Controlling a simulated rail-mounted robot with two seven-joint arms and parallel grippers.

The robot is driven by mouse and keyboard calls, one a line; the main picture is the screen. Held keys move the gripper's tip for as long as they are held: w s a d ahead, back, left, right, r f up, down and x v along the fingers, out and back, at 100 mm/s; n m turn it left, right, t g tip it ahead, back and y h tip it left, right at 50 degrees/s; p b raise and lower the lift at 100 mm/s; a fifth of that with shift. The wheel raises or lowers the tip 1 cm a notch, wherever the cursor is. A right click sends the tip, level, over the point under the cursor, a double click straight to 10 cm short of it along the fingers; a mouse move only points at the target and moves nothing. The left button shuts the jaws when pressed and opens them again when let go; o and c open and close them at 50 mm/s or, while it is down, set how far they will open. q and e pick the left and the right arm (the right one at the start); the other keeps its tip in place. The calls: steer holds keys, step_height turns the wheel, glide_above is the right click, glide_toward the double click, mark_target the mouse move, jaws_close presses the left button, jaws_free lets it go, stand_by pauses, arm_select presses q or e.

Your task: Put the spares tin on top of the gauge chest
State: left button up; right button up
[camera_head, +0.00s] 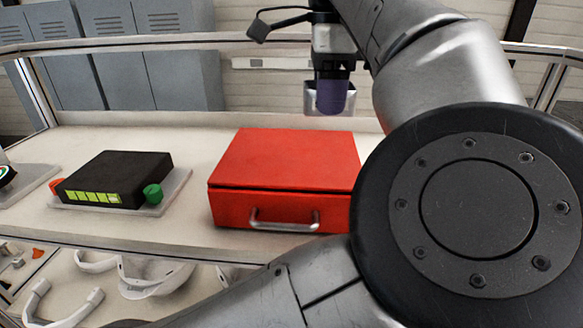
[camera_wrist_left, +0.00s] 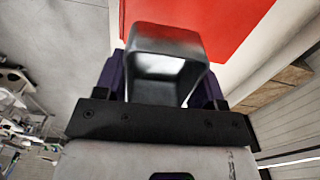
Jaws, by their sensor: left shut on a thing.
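The spares tin (camera_head: 351,101) is a small grey metal box, partly hidden behind a purple finger in the head view. In the left wrist view the tin (camera_wrist_left: 168,42) sits between the purple fingers, its hollow showing. My left gripper (camera_head: 332,96) is shut on it and points down. The gauge chest appears to be the red box (camera_head: 284,160) with a silver front handle, standing on the bench. The tin appears up and beyond the chest's back edge in the head view. In the wrist view the red chest (camera_wrist_left: 225,22) shows past the tin. My right gripper is not in view.
A black device (camera_head: 118,178) with a green display, a green knob and a red knob stands on a tray left of the chest. White helmet shells (camera_head: 155,275) lie on a lower level in front. Grey lockers (camera_head: 150,60) stand behind the bench (camera_head: 205,150). The chest's lid is bare.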

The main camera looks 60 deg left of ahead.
arm_select(q)
steer(key=shift+w+d+r, duration=0.15)
steer(key=shift+d, duration=0.05)
steer(key=shift+a+m+p, duration=0.15)
steer(key=shift+m+p, duration=0.15)
steer(key=shift+s+a+f+p, duration=0.3)
steer(key=shift+a+p, duration=0.15)
steer(key=shift+p, duration=0.1)
glide_above(276, 152)
step_height(276, 152, down, 6)
steer(key=shift+a, duration=0.1)
steer(key=shift+f, duration=2)
steer(key=shift+f, duration=0.15)
steer(key=o, duration=0.9)
